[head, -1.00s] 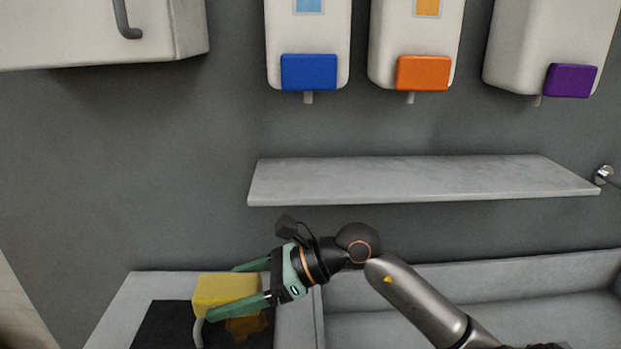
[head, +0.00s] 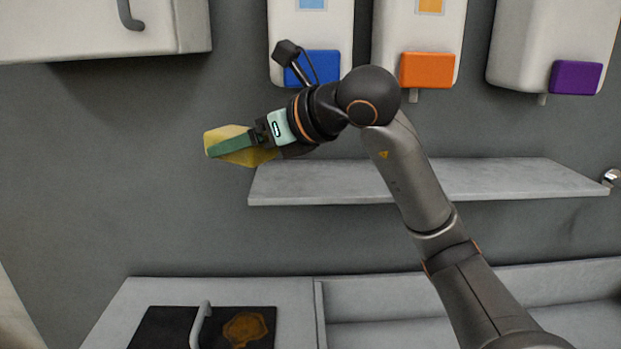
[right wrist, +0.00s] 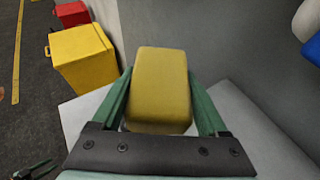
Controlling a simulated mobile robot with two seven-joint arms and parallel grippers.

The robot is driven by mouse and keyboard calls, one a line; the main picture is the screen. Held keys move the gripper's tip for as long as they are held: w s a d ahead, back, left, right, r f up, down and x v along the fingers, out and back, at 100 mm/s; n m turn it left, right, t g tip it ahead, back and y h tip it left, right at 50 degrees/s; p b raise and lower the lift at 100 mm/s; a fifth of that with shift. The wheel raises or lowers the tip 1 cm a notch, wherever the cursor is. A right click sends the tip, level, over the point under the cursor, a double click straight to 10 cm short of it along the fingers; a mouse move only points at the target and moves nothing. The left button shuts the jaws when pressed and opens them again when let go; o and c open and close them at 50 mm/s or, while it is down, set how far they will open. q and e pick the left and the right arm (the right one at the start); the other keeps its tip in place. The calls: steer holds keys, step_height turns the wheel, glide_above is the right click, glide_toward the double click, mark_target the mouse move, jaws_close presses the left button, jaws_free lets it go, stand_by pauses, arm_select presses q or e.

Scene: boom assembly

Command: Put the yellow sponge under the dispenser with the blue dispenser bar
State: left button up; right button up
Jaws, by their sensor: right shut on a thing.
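My right gripper (head: 236,146) is shut on the yellow sponge (head: 221,146) and holds it in the air, left of the shelf's left end. In the right wrist view the sponge (right wrist: 160,90) sits between the two green fingers. The dispenser with the blue bar (head: 320,68) hangs on the wall, up and right of the sponge. My right wrist partly covers the blue bar in the head view. The grey shelf (head: 500,182) is below the dispensers, partly hidden by my right arm. My left gripper is not in the head view.
Dispensers with an orange bar (head: 427,71) and a purple bar (head: 576,78) hang to the right. A cabinet (head: 90,30) is at upper left. Below are a counter with a black plate (head: 165,328), a brown stain and a grey handle. Yellow (right wrist: 82,58) and red (right wrist: 72,13) boxes stand on the floor.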

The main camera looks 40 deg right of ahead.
steer(key=d+r, duration=0.1)
steer(key=s+r+m+h, duration=0.1)
steer(key=r, duration=0.1)
steer(key=d+r+m+h, duration=0.1)
steer(key=r, duration=0.1)
steer(key=shift+s+d+t, duration=0.25)
steer(key=shift+d+t, duration=0.05)
steer(key=shift+d+b, duration=0.25)
steer(key=shift+b, duration=0.05)
steer(key=w+d+f+b, duration=0.1)
steer(key=d+f, duration=0.1)
steer(key=d, duration=0.2)
steer(key=w+d+f, duration=0.2)
steer(key=d+f, duration=0.1)
steer(key=d, duration=0.2)
steer(key=b, duration=0.2)
glide_above(311, 174)
steer(key=f, duration=0.2)
steer(key=a+f, duration=0.1)
steer(key=f, duration=0.1)
steer(key=shift+s, duration=0.1)
steer(key=shift+d+f, duration=0.2)
steer(key=f, duration=0.3)
steer(key=shift+d+b, duration=0.2)
steer(key=shift+b, duration=0.15)
steer(key=shift+f, duration=0.35)
steer(key=o, duration=1.4)
steer(key=shift+c, duration=0.2)
